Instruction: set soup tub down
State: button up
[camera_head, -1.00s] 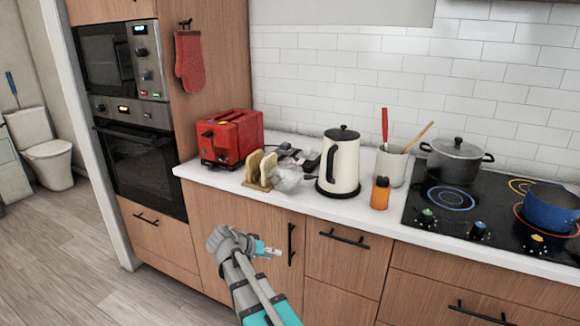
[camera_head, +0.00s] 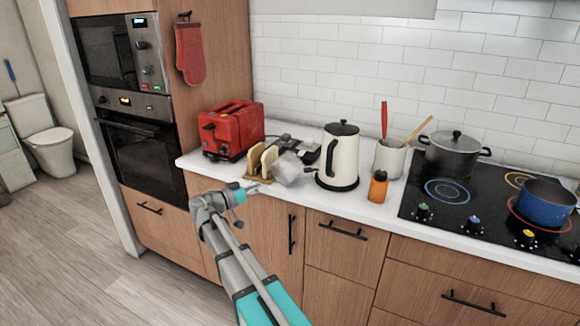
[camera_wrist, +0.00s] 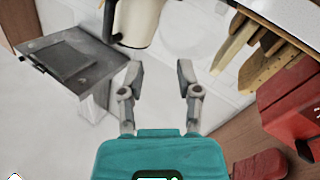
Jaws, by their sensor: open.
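A pale, see-through tub-like thing (camera_head: 290,169) stands on the counter between the bread rack and the kettle; it is blurred, and I cannot tell for sure that it is the soup tub. In the wrist view only a faint round outline (camera_wrist: 188,38) shows beyond the fingers. My gripper (camera_head: 253,188) is at the counter's front edge, just in front of the bread rack and left of the pale thing. In the wrist view my gripper (camera_wrist: 159,80) has its two fingers apart, with nothing visible held between them.
The cream kettle (camera_head: 338,157), orange bottle (camera_head: 378,187) and utensil crock (camera_head: 390,158) stand to the right. A dark flat object (camera_wrist: 75,62) lies behind. The hob (camera_head: 455,205) holds pots.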

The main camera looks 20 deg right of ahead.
send_near(300, 169)
jog(key=shift+d, duration=0.85)
jog(key=shift+f, duration=0.4)
jog(key=shift+w+d+r+p, duration=0.1)
jog(key=shift+w+d, duration=0.15)
jog(key=shift+d, duration=0.55)
jog(key=shift+w+d+r+p, duration=0.1)
jog(key=shift+w+d, duration=0.1)
jog(key=shift+d, duration=0.65)
jog(key=shift+w+d+r+p, duration=0.1)
jog(key=shift+w+d, duration=0.15)
jog(key=shift+d, duration=0.55)
jog(key=shift+c, duration=0.2)
grip_shut()
